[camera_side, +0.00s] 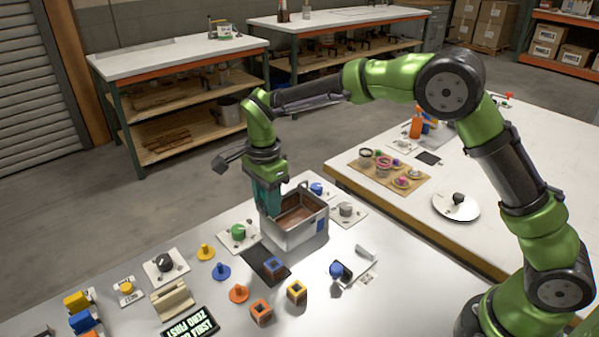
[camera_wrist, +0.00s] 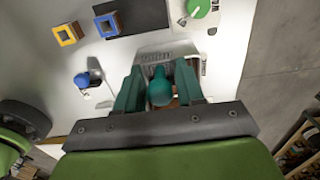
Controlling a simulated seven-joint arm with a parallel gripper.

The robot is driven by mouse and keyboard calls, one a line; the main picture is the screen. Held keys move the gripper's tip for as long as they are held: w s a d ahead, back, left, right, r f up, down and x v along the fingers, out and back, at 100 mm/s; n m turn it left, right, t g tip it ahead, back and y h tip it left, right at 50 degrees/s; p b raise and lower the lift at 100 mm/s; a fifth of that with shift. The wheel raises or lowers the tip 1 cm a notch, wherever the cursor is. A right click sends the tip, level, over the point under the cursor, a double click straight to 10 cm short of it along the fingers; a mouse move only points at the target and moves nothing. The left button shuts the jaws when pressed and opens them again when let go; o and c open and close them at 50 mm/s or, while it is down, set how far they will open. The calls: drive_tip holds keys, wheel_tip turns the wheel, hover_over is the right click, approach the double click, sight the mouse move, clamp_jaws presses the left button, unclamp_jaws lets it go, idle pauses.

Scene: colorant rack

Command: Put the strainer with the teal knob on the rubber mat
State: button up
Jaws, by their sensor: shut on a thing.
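My gripper (camera_side: 267,198) is at the open metal box (camera_side: 297,237), with its teal fingers reaching down at the box's left side. In the wrist view my gripper (camera_wrist: 160,92) is shut on a teal knob (camera_wrist: 160,88), taken as the strainer's knob. The strainer's body below the knob is mostly hidden by the fingers and box. A dark flat mat (camera_side: 254,256), likely the rubber mat, lies on the bench in front of the box. It also shows in the wrist view (camera_wrist: 150,14).
A blue-topped square block (camera_side: 276,269) stands at the mat's edge, partly over it. Orange (camera_side: 260,310) and yellow (camera_side: 297,291) square blocks stand in front. A blue-knobbed part (camera_side: 337,270) is to the right.

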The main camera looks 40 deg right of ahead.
drive_tip(key=a, duration=0.4)
hover_over(257, 255)
wheel_tip(257, 255, down, 6)
drive_tip(key=shift+f, duration=2.05)
drive_tip(key=shift+f, duration=0.15)
drive_tip(key=o, duration=1)
